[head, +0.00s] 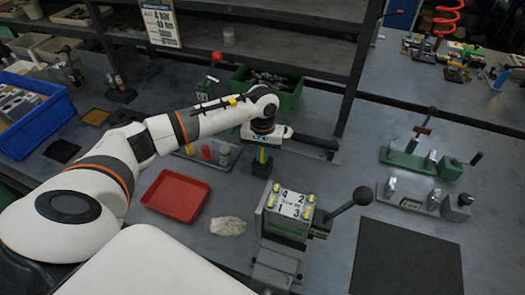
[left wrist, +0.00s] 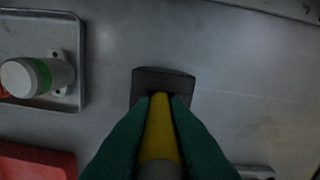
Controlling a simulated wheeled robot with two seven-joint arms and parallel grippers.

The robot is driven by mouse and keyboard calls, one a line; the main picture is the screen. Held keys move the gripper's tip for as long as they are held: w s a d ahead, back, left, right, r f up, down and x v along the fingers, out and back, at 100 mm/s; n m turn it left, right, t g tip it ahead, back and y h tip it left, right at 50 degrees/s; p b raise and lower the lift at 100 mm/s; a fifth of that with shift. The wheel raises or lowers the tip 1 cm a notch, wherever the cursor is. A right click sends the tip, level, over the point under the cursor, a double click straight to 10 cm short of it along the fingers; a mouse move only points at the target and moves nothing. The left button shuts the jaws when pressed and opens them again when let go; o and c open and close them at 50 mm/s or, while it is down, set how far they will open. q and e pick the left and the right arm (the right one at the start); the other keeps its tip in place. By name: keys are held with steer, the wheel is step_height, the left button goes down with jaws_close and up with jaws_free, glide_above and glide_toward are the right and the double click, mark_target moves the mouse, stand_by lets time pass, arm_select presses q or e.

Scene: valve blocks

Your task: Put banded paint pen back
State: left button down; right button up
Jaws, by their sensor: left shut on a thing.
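My left gripper (head: 262,154) points down near the middle of the bench, its green fingers shut on the paint pen. The pen shows as a thin yellow strip between the fingers in the head view. In the left wrist view the pen (left wrist: 160,130) is yellow with a grey near end, between both green fingers (left wrist: 160,135). A small dark block (head: 262,168) stands directly below the gripper; it also shows in the left wrist view (left wrist: 163,77), at the pen's far end. I cannot tell whether the tip is inside the block. My right gripper is out of view.
A metal tray (left wrist: 80,88) with several small bottles lies left of the block. A red tray (head: 175,196), a crumpled cloth (head: 228,226) and a vise with a numbered block (head: 290,204) stand nearer. A green bin (head: 285,98) is behind. A dark mat (head: 405,260) lies right.

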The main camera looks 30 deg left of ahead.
arm_select(q)
steer(key=shift+f+b, duration=0.2)
steer(key=shift+b, duration=0.15)
steer(key=c, duration=1.4)
jaws_free()
steer(key=shift+r, duration=0.1)
steer(key=shift+c, duration=0.2)
steer(key=shift+r+p, duration=0.25)
steer(key=shift+p, duration=0.15)
steer(key=shift+w+r+b, duration=0.1)
steer(key=shift+r+b, duration=0.2)
step_height(320, 180, up, 11)
steer(key=shift+r+b, duration=0.1)
steer(key=shift+b, duration=1.15)
